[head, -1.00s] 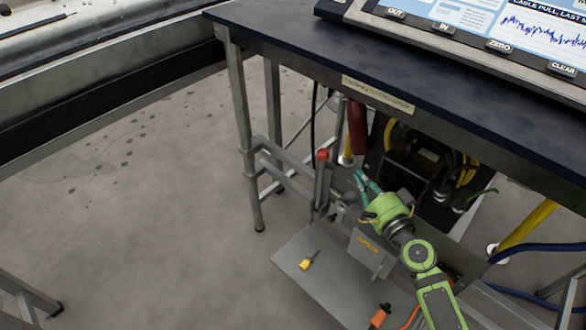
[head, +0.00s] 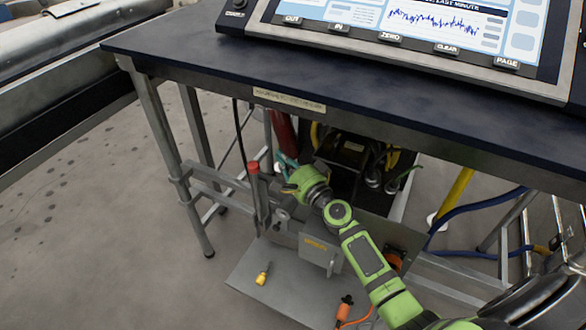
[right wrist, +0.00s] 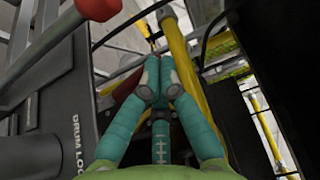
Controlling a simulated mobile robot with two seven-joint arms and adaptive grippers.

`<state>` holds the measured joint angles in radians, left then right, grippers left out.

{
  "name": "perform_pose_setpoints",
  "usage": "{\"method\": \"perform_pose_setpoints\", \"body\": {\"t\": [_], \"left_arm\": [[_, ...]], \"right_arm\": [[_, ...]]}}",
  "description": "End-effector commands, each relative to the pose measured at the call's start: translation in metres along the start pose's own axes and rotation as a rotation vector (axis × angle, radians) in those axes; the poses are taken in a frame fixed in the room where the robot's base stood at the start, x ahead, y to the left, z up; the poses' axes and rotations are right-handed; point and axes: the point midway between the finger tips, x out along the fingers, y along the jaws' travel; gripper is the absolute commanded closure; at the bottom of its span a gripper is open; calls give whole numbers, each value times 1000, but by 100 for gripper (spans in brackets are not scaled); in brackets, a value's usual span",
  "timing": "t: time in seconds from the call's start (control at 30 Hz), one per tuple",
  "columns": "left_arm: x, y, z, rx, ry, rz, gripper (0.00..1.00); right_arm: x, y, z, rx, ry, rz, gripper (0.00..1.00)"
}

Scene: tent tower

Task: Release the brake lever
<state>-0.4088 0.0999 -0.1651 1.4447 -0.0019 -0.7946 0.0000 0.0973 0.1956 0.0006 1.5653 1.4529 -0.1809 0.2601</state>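I cannot tell for sure which handle is the brake lever. A grey upright lever with a red knob (head: 253,168) stands below the bench at the left; the red knob shows at the top left of the right wrist view (right wrist: 98,8). A dark red handle (head: 283,130) hangs under the bench edge. My right gripper (head: 284,162) is just right of the knobbed lever, by the lower end of the red handle. In the right wrist view its teal fingers (right wrist: 158,68) come together, with nothing clearly between them. My left gripper is out of view.
A plate reading DRUM LOCK (right wrist: 75,145) is at the left in the wrist view. Above is the dark bench (head: 200,55) with a screen console (head: 420,30). A yellow bar (right wrist: 180,60) rises near my fingertips.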

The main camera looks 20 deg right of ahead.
Motion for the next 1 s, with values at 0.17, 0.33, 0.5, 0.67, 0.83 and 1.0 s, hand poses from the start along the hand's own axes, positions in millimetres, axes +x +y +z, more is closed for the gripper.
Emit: {"method": "perform_pose_setpoints", "body": {"t": [0.17, 0.33, 0.5, 0.67, 0.83, 1.0], "left_arm": [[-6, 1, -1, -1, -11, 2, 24], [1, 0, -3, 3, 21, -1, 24], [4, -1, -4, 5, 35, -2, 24], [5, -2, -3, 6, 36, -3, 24], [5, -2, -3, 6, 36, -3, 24], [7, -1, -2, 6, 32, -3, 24]], "right_arm": [[26, 0, 5, 3, -3, 1, 100], [16, -1, 27, 3, -1, 1, 100], [12, 0, 37, 0, -1, 1, 100], [12, 0, 38, 0, -1, 0, 100], [12, 0, 38, -1, -1, 0, 100], [11, 1, 40, -6, -1, -3, 100]]}}
